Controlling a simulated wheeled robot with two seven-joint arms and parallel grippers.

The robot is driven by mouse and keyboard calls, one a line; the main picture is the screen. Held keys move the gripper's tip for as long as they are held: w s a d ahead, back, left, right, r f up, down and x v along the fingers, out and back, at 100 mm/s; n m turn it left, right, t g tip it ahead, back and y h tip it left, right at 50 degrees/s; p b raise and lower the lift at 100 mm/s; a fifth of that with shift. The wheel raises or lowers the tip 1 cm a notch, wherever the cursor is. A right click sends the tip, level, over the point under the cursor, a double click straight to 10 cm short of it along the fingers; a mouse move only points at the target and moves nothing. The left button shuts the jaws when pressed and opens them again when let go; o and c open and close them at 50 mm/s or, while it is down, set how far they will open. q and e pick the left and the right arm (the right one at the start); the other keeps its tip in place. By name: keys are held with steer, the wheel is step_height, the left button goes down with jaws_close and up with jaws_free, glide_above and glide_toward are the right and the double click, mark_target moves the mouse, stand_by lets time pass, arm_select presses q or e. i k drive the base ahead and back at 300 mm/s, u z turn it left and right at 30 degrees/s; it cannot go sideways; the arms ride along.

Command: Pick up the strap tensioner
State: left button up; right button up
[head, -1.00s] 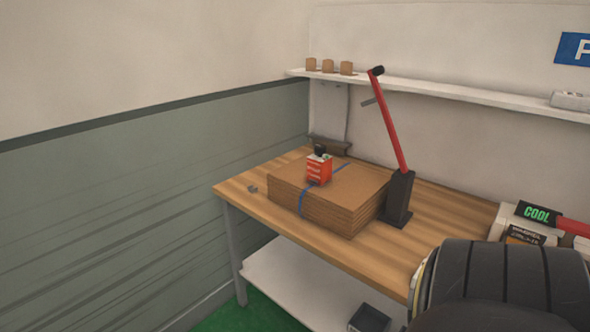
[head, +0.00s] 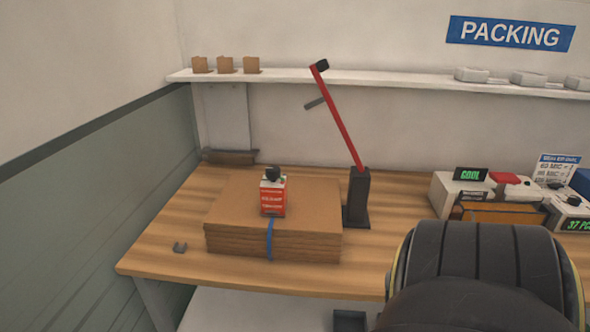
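A small red-and-white block with a black top (head: 272,194) stands upright on a stack of flat cardboard (head: 225,240), by a blue strap (head: 269,240) that runs down the stack's front. Just right of the stack stands a dark upright base (head: 358,197) with a long red lever (head: 340,120) leaning up to the left. I cannot tell for certain which of these two is the strap tensioner. Neither of my grippers is in view.
A white device with a "COOL" display (head: 471,174) stands at the right. A wall shelf (head: 290,80) holds several small items. A dark rounded part, probably mine, covers the lower right.

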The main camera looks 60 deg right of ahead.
mark_target(274, 203)
steer(key=z, duration=1.05)
steer(key=i, duration=1)
steer(key=z, duration=1.15)
